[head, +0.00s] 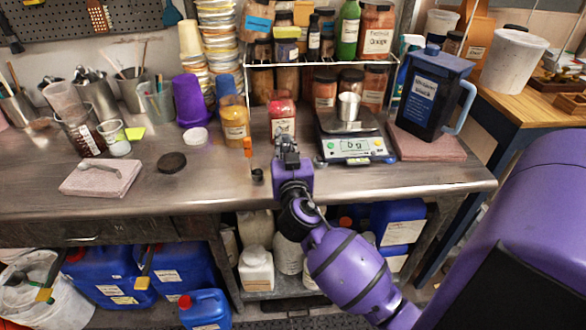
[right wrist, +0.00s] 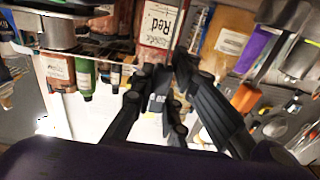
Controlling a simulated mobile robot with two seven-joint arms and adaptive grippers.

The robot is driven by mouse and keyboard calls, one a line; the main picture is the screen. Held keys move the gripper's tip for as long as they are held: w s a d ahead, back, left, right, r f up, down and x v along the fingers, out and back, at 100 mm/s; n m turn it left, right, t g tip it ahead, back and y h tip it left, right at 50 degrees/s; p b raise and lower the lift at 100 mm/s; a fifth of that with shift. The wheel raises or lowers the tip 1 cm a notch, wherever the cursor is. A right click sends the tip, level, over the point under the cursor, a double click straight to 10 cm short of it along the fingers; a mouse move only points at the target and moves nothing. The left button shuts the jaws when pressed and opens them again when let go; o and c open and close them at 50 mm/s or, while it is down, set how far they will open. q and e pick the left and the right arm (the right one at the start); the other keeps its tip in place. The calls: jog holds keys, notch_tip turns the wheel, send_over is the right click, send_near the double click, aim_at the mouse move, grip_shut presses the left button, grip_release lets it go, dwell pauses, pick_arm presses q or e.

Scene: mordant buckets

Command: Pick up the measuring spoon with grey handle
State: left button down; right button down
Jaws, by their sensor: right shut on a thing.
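My right gripper (head: 286,148) is raised over the front part of the steel bench, in front of the red-labelled jar. In the right wrist view, its dark fingers (right wrist: 165,72) are closed around a small grey piece with pale markings (right wrist: 157,103). This looks like the grey handle of the measuring spoon; its bowl is hidden or too small to make out. My left gripper is not in view.
The red-labelled jar (head: 282,117) stands just beyond the gripper. A scale (head: 345,147) with a metal cup (head: 348,106) is to the right, near a dark pitcher (head: 433,92). A pink cloth (head: 101,180) lies at left. The front middle of the bench (head: 215,185) is mostly clear.

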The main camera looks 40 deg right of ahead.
aim_at(286, 135)
jog(key=shift+r, duration=0.5)
notch_tip(286, 135, up, 3)
jog(key=shift+f, duration=0.2)
jog(key=s+r+p, duration=0.1)
jog(key=s+r, duration=0.8)
jog(key=s, duration=0.5)
jog(key=shift+a+r+p, duration=0.2)
jog(key=shift+a+p, duration=0.15)
jog(key=shift+p, duration=0.05)
dwell(1.2)
